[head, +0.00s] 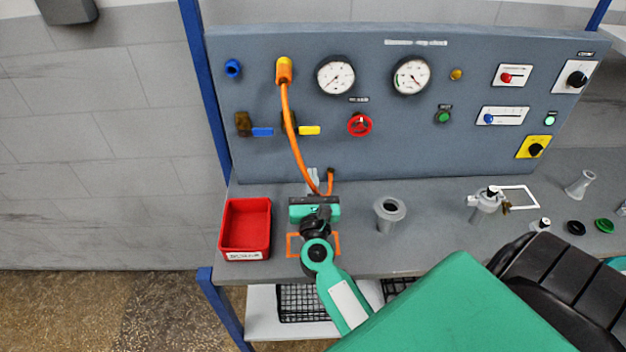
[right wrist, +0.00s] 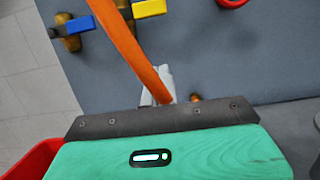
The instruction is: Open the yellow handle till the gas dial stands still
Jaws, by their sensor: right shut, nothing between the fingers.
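The yellow handle (head: 310,130) is on the panel, lying level and pointing right from a brass valve partly hidden by the orange hose. It also shows at the top of the right wrist view (right wrist: 150,8). Two round white dials, a left one (head: 335,75) and a right one (head: 411,75), sit above it; I cannot tell which is the gas dial, and their readings are too small to make out. My right gripper (head: 313,180) is shut and empty, below the yellow handle and apart from it, close to the hose. My left gripper is not in view.
The orange hose (head: 292,125) hangs in front of the valve. A blue handle (head: 262,132) is left of the yellow one, a red wheel (head: 360,125) right. A red bin (head: 246,226) and a grey flanged part (head: 389,212) stand on the bench either side of my right arm.

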